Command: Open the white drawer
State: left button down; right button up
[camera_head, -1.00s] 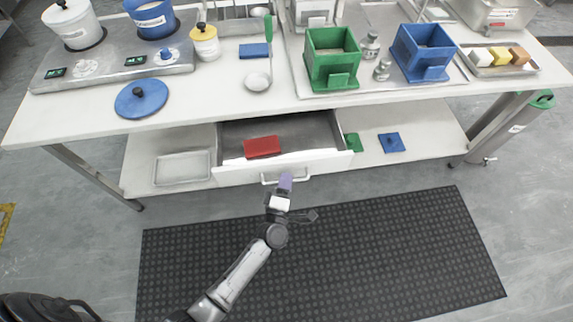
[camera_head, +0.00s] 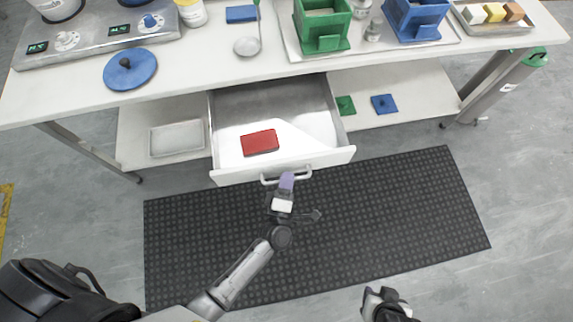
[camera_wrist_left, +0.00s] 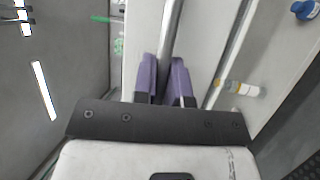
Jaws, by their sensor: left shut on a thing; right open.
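The white drawer (camera_head: 226,165) under the table is pulled well out, and its inside shows in the head view. A red block (camera_head: 260,142) lies inside it. My left gripper (camera_head: 286,181) is at the handle (camera_head: 306,174) on the drawer front. In the left wrist view its purple fingers (camera_wrist_left: 166,80) are closed on the bar of the handle (camera_wrist_left: 171,28). My right gripper (camera_head: 381,294) is low at the bottom of the head view, apart from the drawer; its fingers are small there.
The white table (camera_head: 200,82) overhangs the drawer and carries a blue lid (camera_head: 130,68), a green box (camera_head: 322,28) and a blue box (camera_head: 416,22). A tray (camera_head: 177,138) is on the lower shelf. A black mat (camera_head: 400,215) covers clear floor in front.

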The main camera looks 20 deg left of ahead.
pick_arm(q)
jog(key=c, duration=1.2)
grip_release()
jog(key=shift+p+v, duration=0.6)
jog(key=shift+v, duration=6.35)
jog(key=shift+w, duration=0.1)
